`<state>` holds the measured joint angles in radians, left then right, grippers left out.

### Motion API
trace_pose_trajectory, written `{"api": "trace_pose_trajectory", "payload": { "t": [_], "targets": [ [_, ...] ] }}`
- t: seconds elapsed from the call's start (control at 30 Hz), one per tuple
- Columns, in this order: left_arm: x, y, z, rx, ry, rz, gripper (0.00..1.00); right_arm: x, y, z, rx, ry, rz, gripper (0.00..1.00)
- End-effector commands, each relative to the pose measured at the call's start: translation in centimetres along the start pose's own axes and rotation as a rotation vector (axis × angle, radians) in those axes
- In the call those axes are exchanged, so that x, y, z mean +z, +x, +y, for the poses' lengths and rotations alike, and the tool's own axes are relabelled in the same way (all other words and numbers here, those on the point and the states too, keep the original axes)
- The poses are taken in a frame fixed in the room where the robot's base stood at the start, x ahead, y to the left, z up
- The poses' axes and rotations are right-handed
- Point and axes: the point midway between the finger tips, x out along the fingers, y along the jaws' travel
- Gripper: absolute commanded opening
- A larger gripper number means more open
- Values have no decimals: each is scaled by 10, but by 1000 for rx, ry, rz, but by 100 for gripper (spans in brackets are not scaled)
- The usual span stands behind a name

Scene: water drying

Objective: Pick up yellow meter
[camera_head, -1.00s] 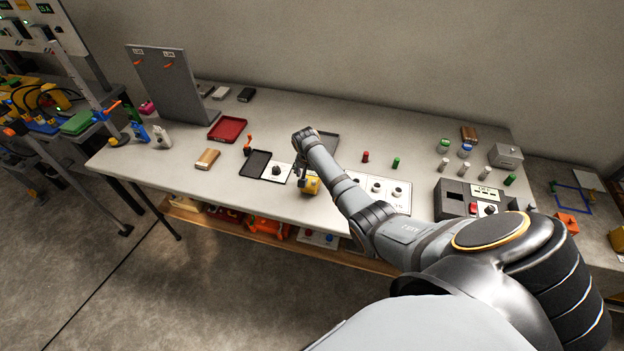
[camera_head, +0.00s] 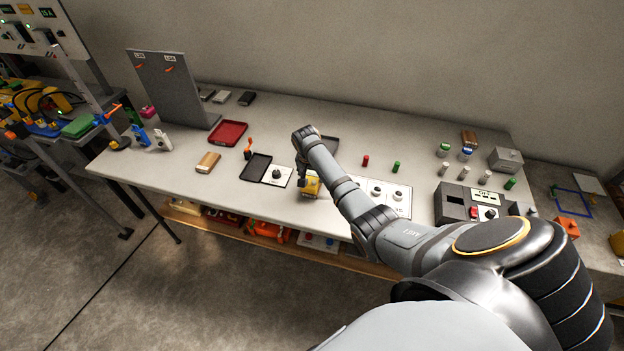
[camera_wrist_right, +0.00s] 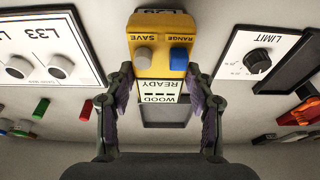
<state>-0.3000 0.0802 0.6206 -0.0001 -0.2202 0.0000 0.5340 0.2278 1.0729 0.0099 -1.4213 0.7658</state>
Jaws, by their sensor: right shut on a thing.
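The yellow meter (camera_head: 311,187) is on or just above the front part of the table, below my right wrist. In the right wrist view the yellow meter (camera_wrist_right: 161,50) shows a grey knob, a blue button and a white label reading "WOOD READY". My right gripper (camera_wrist_right: 161,88) has one finger on each side of the meter and is shut on it. In the head view my right gripper (camera_head: 303,178) is partly hidden behind my wrist. I cannot tell whether the meter touches the table. My left gripper is not in view.
A white panel with a black knob (camera_head: 277,175) and a dark tray (camera_head: 255,167) lie left of the meter. A white panel with several knobs (camera_head: 398,196) lies to the right. A red tray (camera_head: 228,132) and a grey upright board (camera_head: 172,88) stand farther left.

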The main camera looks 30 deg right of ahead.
Motion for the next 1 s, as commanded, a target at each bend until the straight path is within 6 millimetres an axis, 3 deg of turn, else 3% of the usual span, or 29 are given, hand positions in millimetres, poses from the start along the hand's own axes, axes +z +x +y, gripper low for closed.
{"api": "trace_pose_trajectory", "payload": {
  "t": [0.07,0.3,0.5,0.7,1.0],
  "targets": [
    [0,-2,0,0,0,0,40,-2,-18,1,-3,-1,4,6],
    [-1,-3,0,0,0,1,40,27,-83,20,-2,-2,5,6],
    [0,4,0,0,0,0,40,68,-114,38,-1,-2,1,6],
    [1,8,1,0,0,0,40,91,-135,49,0,-1,1,6],
    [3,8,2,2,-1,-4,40,95,-141,53,-1,-4,3,6]
  ]
}}
